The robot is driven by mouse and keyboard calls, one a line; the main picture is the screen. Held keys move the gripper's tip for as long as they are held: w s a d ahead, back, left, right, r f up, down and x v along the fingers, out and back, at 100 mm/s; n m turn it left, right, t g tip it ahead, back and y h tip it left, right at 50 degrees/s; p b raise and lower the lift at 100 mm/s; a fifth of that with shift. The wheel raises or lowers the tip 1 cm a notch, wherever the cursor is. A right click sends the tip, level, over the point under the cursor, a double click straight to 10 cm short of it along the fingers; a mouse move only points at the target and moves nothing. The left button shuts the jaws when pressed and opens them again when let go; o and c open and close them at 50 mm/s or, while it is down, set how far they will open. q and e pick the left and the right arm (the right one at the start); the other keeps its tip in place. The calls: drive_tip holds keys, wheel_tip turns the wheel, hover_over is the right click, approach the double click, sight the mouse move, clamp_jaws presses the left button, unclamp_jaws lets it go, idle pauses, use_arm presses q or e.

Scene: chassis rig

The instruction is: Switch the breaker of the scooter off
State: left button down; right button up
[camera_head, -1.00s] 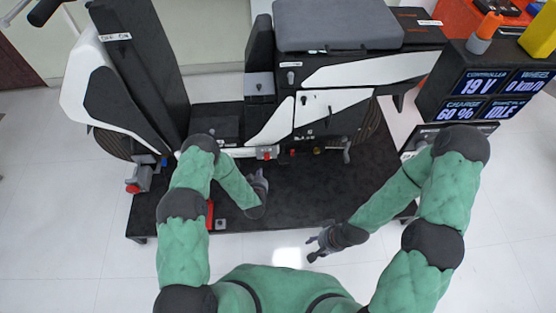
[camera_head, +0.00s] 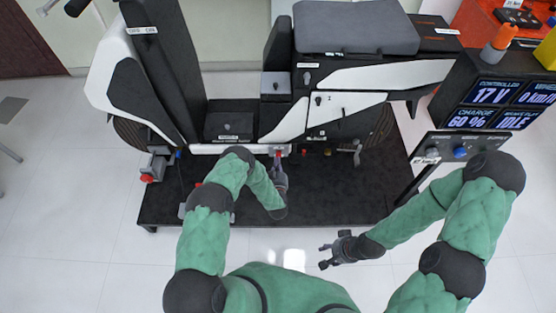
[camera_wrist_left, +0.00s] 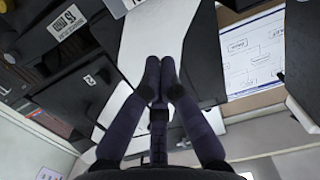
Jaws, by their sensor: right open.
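The scooter (camera_head: 350,75), black with white panels, stands on a dark platform. A small unit with red on it (camera_head: 281,150), seemingly the breaker, sits on its lower near side. My left gripper (camera_head: 279,158) is right at this unit and partly covers it, so its lever position and any contact are unclear. In the left wrist view the fingers (camera_wrist_left: 159,80) are together in front of a white panel, with nothing visible between them. My right gripper (camera_head: 326,256) is open and empty, low in front of the platform.
The display (camera_head: 500,100) at right reads controller 17 V, charge 60 % and IDLE. A panel with a blue knob (camera_head: 460,153) stands below it. A red knob (camera_head: 147,178) is at the platform's left. The platform's front (camera_head: 330,205) is clear between my arms.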

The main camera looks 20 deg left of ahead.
sight(278, 147)
use_arm(q)
drive_tip(key=b+x, duration=0.3)
drive_tip(key=x, duration=0.6)
drive_tip(key=shift+w+a+f+b, duration=0.1)
drive_tip(key=shift+f+b, duration=0.05)
drive_tip(key=shift+b, duration=0.25)
drive_tip(key=shift+s+f+b, duration=0.25)
drive_tip(key=shift+s+f, duration=0.05)
drive_tip(key=shift+f, duration=0.25)
drive_tip(key=shift+s+f+b, duration=0.25)
drive_tip(key=shift+f, duration=0.3)
drive_tip(key=shift+s+d+f, duration=0.25)
drive_tip(key=shift+f, duration=0.25)
drive_tip(key=shift+s+f, duration=0.1)
